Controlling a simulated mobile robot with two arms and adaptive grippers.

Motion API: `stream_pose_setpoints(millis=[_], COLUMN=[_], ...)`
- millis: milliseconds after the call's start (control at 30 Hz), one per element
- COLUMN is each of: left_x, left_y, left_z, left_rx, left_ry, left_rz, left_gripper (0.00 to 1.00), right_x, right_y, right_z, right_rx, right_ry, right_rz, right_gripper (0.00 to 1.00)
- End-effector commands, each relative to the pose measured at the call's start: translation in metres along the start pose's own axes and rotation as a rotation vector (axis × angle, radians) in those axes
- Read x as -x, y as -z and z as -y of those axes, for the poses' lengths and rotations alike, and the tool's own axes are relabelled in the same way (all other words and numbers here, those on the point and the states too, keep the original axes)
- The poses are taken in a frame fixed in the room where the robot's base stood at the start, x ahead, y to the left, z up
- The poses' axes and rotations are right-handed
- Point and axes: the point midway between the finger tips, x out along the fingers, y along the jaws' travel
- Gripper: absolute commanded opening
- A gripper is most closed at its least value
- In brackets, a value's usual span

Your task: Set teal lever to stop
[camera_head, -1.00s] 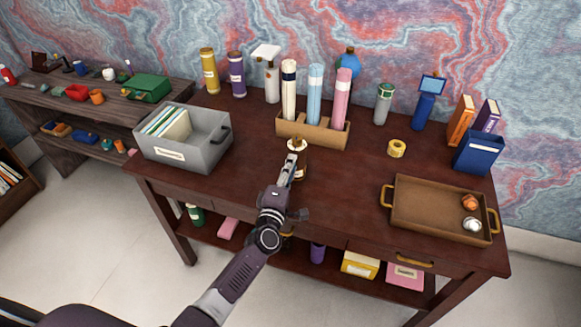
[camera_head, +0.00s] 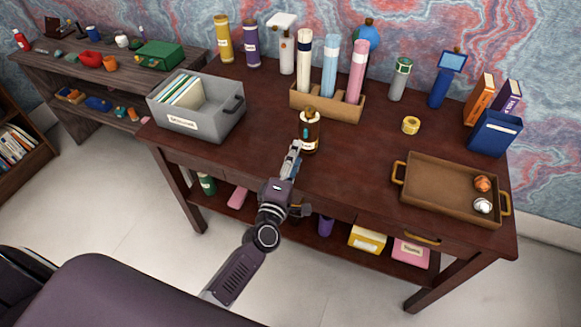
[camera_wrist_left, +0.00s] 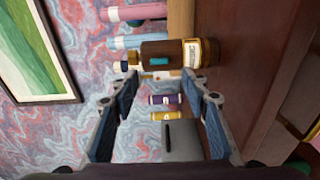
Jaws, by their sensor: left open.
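A brown bottle-shaped object (camera_head: 310,138) with a cream label and a gold-brown top stands upright near the middle front of the desk. A small teal piece shows on its side in the left wrist view (camera_wrist_left: 160,61); I take it for the teal lever, but its setting cannot be read. My left gripper (camera_head: 294,148) is just in front of the bottle, at its lower left in the head view. In the left wrist view the gripper's fingers (camera_wrist_left: 162,88) are spread and empty, with the bottle beyond their tips. My right gripper is not in view.
A brown holder (camera_head: 330,106) with tall rolls stands behind the bottle. A grey file box (camera_head: 215,124) is at left. A brown tray (camera_head: 425,187) and a yellow tape roll (camera_head: 411,125) are at right. The desk beside the bottle is clear.

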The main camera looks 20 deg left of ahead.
Motion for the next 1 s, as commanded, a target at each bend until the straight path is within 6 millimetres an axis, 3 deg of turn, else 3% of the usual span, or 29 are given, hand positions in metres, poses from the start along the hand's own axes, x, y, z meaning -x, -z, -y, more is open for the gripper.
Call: stream_pose_setpoints(millis=[100, 300, 900, 1000], left_x=[0.023, 0.044, 0.048, 0.050], left_y=[0.000, 0.001, 0.000, -0.002], left_z=[0.001, 0.000, 0.000, 0.013], left_rx=[0.001, 0.000, -0.001, -0.031], left_ry=[0.002, 0.000, 0.000, 0.023], left_rz=[0.000, -0.001, -0.001, 0.010], left_gripper=[0.42, 0.42, 0.42, 0.42], right_x=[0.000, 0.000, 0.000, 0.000], right_y=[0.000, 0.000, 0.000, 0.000], right_z=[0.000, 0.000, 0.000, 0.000], right_rx=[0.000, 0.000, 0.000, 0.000], right_ry=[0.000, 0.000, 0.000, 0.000], right_rz=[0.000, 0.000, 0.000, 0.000], right_gripper=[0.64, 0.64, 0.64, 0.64])
